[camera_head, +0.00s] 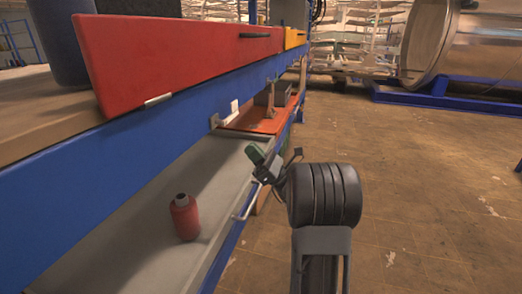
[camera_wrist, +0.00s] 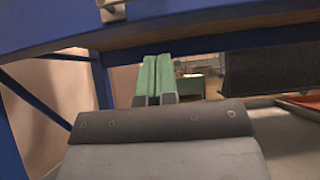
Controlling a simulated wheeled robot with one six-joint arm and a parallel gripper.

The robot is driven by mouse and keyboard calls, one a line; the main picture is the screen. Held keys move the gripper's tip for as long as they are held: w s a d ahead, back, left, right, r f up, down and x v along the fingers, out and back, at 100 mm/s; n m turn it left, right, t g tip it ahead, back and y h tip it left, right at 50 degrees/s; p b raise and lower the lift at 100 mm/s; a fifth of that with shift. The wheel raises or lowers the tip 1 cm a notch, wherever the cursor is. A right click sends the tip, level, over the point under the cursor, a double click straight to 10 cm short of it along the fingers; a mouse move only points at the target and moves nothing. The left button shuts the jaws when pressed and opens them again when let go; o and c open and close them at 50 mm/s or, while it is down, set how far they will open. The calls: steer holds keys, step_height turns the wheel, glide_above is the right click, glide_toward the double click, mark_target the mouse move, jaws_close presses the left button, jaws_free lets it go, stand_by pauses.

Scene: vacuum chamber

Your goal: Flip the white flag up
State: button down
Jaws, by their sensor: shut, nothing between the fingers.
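The blue beam (camera_head: 120,150) runs above the grey lower shelf (camera_head: 130,225). A red bottle (camera_head: 185,218) stands on that shelf. The floor (camera_head: 420,190) to the right is clear.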

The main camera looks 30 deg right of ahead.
step_height(320, 180, up, 8)
steer(key=w+a+b, duration=0.2)
steer(key=shift+w+a+f, duration=0.25)
steer(key=shift+w, duration=0.1)
